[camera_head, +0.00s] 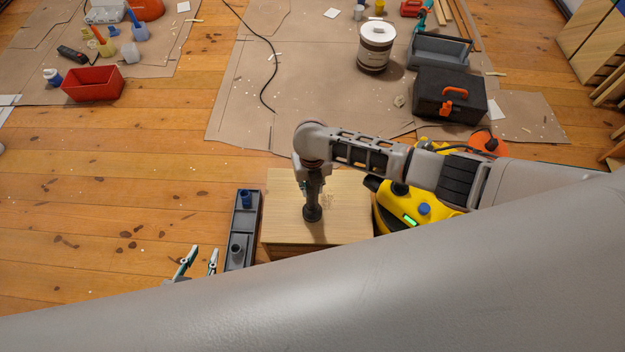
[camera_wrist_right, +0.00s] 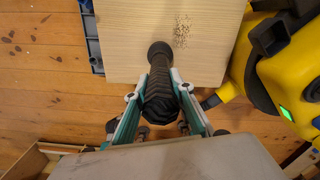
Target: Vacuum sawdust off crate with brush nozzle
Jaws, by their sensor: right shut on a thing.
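The wooden crate (camera_head: 281,197) stands on the floor with its pale flat top up; the top also fills the upper wrist view (camera_wrist_right: 125,25). A small patch of sawdust (camera_wrist_right: 182,30) lies on it. My right gripper (camera_head: 311,180) is shut on a black ribbed brush nozzle (camera_head: 312,207). The nozzle points down over the crate top, beside the sawdust; I cannot tell whether it touches the wood. In the wrist view its round dark end (camera_wrist_right: 159,52) is just left of and below the sawdust. My left gripper (camera_head: 199,262) is open and empty, left of the grey nozzle tray.
A yellow vacuum (camera_head: 395,210) with a lit green light stands close right of the crate. The grey tray (camera_head: 251,225) at left holds a blue piece (camera_head: 246,198) and a dark round piece (camera_head: 236,251). A black toolbox (camera_head: 440,95) and white tub (camera_head: 376,45) stand behind.

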